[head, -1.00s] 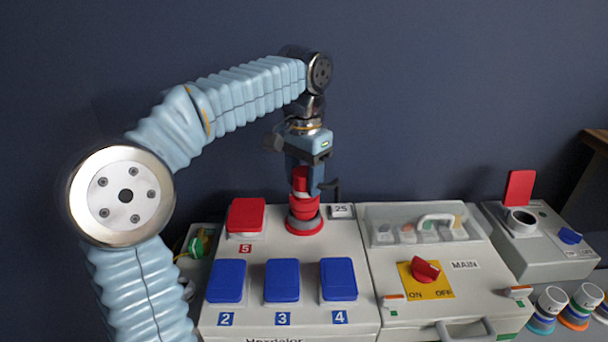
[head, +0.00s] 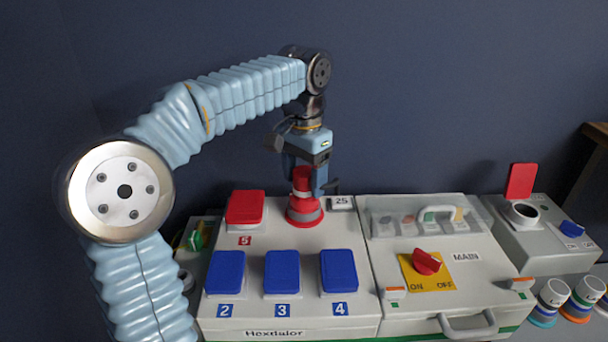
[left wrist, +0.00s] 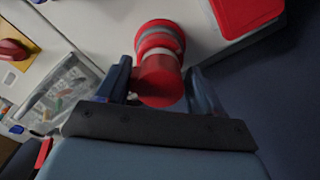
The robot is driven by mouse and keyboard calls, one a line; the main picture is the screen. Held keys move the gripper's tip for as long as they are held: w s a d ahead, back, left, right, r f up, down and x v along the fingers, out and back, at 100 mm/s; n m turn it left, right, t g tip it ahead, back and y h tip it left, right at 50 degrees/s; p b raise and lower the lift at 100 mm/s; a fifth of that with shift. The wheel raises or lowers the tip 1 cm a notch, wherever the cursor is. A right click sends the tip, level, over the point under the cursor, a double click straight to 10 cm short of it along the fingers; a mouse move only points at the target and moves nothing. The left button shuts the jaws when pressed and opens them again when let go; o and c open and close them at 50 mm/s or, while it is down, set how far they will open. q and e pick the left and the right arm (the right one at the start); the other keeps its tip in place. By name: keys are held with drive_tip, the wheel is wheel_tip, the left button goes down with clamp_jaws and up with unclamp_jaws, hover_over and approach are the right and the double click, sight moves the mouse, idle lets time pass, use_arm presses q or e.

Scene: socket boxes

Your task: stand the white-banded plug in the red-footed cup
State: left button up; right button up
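My left gripper (head: 305,182) points straight down with its fingers on either side of a red plug (head: 302,180). A pale band shows below the plug's red upper part. The red-footed cup (head: 303,223) stands at the back of the Hexdalor box, directly under the plug. The plug is upright with its lower end at or in the cup; how deep I cannot tell. My right gripper is not in view.
A red lid (head: 245,207) is left of the cup, and several blue lids (head: 282,273) are in front. The MAIN box (head: 455,290) is further right. Cups with coloured feet (head: 552,298) stand at the lower right.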

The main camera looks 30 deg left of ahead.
use_arm(q)
drive_tip(key=shift+o, duration=0.6)
wheel_tip(320, 180, up, 14)
drive_tip(key=p, duration=0.4)
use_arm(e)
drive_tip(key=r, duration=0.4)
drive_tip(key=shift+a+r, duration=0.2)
use_arm(q)
drive_tip(key=shift+f, duration=0.1)
idle(0.4)
